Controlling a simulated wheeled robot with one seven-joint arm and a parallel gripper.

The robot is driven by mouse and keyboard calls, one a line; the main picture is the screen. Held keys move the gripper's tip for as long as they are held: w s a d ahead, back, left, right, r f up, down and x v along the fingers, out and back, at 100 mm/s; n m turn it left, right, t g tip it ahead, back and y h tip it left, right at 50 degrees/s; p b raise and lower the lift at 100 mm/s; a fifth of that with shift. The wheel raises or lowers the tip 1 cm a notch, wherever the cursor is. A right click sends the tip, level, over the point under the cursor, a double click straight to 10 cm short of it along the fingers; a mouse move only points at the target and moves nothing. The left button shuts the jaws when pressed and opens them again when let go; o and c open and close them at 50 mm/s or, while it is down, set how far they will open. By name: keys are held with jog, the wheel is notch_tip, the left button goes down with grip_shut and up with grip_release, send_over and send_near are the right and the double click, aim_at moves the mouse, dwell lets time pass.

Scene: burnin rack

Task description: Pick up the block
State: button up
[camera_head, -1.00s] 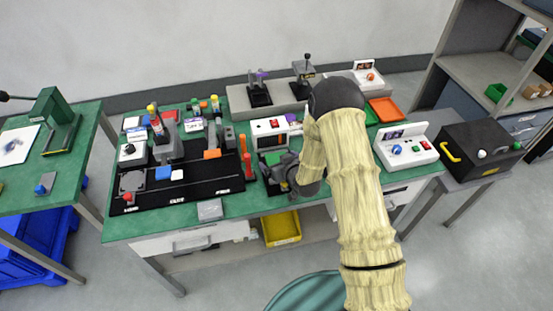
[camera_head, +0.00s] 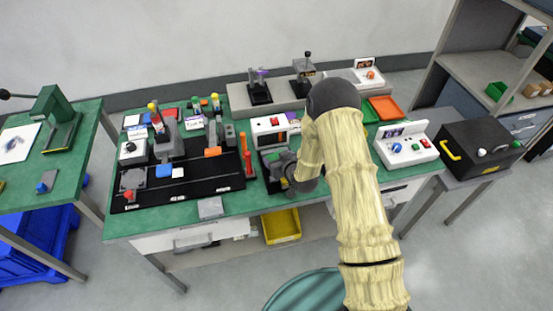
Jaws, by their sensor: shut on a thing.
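My gripper (camera_head: 280,169) is low over a small black fixture (camera_head: 268,179) near the front middle of the green bench. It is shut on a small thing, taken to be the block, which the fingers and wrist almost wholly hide. A green patch (camera_head: 273,157) shows just beyond the fingers; I cannot tell whether it belongs to the held thing or the fixture. I cannot tell whether the held thing is clear of the fixture.
A long black board (camera_head: 205,183) with a blue block (camera_head: 164,170) lies to the left. A red-handled tool (camera_head: 248,160) stands close left of the gripper. A white box (camera_head: 268,126) is behind, and a white control box (camera_head: 408,147) is at the right.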

jog(key=shift+r, duration=0.1)
jog(key=shift+c, duration=0.2)
notch_tip(320, 180, up, 10)
jog(key=shift+f+b, duration=0.25)
jog(key=shift+b, duration=0.45)
jog(key=shift+r, duration=0.15)
